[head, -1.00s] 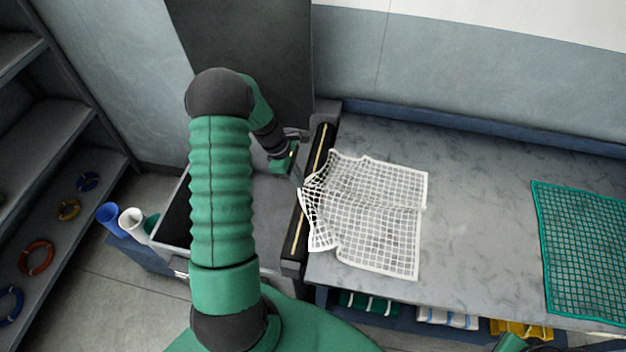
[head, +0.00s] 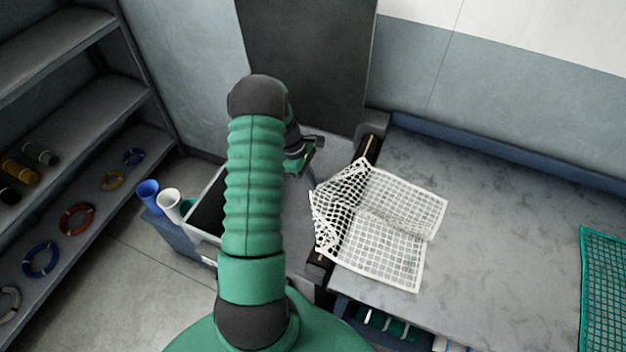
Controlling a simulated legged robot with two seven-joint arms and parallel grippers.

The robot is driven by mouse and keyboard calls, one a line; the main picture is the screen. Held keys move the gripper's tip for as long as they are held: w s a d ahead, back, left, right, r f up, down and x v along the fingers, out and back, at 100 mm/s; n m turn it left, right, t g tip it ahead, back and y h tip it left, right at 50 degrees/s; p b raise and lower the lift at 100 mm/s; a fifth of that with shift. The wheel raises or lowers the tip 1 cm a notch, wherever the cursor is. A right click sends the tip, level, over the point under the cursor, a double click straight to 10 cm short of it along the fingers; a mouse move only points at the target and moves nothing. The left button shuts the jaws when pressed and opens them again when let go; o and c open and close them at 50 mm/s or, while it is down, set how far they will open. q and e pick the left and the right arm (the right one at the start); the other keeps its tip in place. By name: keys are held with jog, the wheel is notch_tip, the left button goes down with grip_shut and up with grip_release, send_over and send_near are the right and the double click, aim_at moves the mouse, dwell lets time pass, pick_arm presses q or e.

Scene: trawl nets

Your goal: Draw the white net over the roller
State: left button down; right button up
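The white net (head: 385,250) lies on the grey bench. Its left part is bunched and raised, and lies across the middle of the dark roller (head: 369,146). The roller's far end, with a pale stripe, and a short near part show; the net covers the rest. My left gripper (head: 313,178) is on the far left side of the roller, at the net's left edge. Its fingers are small and partly hidden, but appear shut on that edge, which is drawn towards them. My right gripper is out of view.
A teal net (head: 604,290) lies at the bench's right end. A grey bin (head: 208,222) and blue and white cups (head: 148,193) stand left of my arm. Shelves (head: 60,195) with coloured rings stand far left. The bench between the nets is clear.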

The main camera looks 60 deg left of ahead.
pick_arm(q)
notch_tip(320, 180, down, 7)
jog(key=b, duration=0.3)
jog(key=shift+b, duration=0.3)
jog(key=shift+c, duration=1.4)
grip_release()
jog(key=shift+r, duration=0.1)
notch_tip(320, 180, up, 6)
jog(key=a+g+y+p, duration=0.1)
jog(key=y+p, duration=0.1)
jog(key=p, duration=0.4)
jog(key=shift+s, duration=0.3)
